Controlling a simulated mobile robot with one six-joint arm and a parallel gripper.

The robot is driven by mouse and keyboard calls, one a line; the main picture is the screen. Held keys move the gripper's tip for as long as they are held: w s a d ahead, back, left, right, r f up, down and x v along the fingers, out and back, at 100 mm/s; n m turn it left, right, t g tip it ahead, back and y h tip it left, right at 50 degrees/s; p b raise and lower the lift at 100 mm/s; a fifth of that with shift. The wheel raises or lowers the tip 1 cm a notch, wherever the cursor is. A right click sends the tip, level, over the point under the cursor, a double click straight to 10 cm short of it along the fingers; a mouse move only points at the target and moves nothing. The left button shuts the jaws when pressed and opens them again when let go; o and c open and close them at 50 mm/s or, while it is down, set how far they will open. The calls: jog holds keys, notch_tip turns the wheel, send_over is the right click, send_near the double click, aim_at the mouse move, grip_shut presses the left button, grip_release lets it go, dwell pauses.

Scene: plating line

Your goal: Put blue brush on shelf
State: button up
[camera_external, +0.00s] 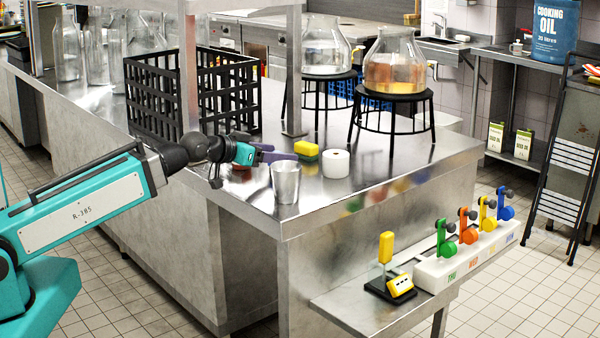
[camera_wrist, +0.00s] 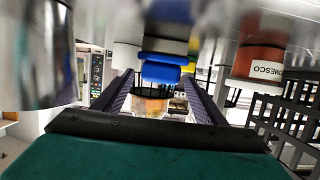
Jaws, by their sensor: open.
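A blue brush (camera_wrist: 162,72), with a blue body and a grey band, shows in the wrist view, ahead of and between the fingers. I cannot make it out in the external view, where my gripper seems to cover it. My gripper (camera_external: 282,156) is low over the near end of the steel counter (camera_external: 265,220), fingers pointing right. In the wrist view my gripper (camera_wrist: 160,85) is open, its purple fingers apart; I cannot tell whether they touch the brush. A steel shelf (camera_external: 510,158) stands at the right wall; a low steel ledge (camera_external: 345,305) juts from the counter's front.
Close around my gripper stand a metal cup (camera_external: 286,184), a red can (camera_external: 241,166), a yellow-green sponge (camera_external: 307,151) and a white roll (camera_external: 336,164). A black crate (camera_external: 150,90) and flasks on stands are behind. The ledge carries a rack (camera_external: 440,272) of coloured items.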

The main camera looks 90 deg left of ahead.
jog(key=shift+s+d+b, duration=0.45)
jog(key=shift+b, duration=2.2)
jog(key=shift+s+d+r+b, duration=0.1)
jog(key=shift+s+d+b, duration=0.05)
jog(key=shift+b, duration=0.6)
jog(key=c, duration=0.4)
jog(key=shift+r, duration=0.1)
